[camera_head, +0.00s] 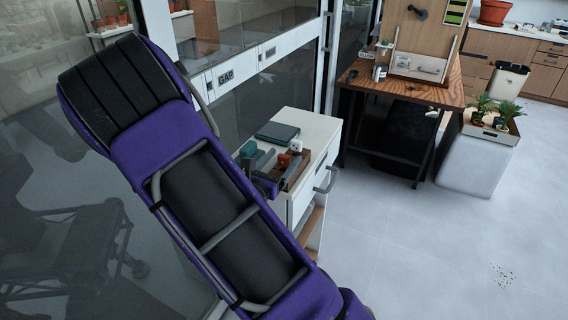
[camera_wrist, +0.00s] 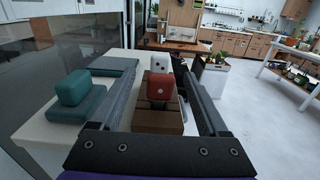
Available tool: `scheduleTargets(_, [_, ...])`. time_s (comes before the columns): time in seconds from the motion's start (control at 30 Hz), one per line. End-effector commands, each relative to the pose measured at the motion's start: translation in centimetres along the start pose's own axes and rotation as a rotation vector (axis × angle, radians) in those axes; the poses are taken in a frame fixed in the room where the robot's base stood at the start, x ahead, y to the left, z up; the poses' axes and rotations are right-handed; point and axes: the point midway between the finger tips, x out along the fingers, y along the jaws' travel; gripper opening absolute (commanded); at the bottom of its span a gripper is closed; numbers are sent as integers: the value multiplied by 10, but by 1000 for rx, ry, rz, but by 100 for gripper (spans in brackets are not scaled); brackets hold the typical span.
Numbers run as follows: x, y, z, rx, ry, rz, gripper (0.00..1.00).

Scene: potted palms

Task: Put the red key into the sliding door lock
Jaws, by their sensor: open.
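My gripper (camera_wrist: 167,68) is open, with one finger on each side of the red key and nothing clearly held. In the head view my gripper (camera_head: 268,178) is low over the front of the box. The glass sliding door (camera_head: 285,85) is behind the cabinet. I cannot make out its lock, and my arm covers part of the door.
The white cabinet (camera_head: 316,126) also carries a dark teal book (camera_head: 277,132). A wooden table (camera_head: 405,88) stands behind.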

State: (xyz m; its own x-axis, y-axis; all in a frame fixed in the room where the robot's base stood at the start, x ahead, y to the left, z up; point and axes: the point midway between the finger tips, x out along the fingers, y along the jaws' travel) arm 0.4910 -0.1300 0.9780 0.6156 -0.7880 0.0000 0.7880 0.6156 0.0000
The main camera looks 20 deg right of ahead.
Motion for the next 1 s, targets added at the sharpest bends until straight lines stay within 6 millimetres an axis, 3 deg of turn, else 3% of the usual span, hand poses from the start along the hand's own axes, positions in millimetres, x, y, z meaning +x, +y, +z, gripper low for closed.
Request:
scheduleTargets(0.23, [36, -2, -2, -1, -1, -2, 78])
scheduleTargets(0.53, [41, -2, -2, 0, 0, -1, 78])
scheduleTargets(0.9, [40, -2, -2, 0, 0, -1, 11])
scheduleTargets(0.97, [40, -2, -2, 0, 0, -1, 0])
scheduleTargets(1.0, [40, -2, -2, 0, 0, -1, 0])
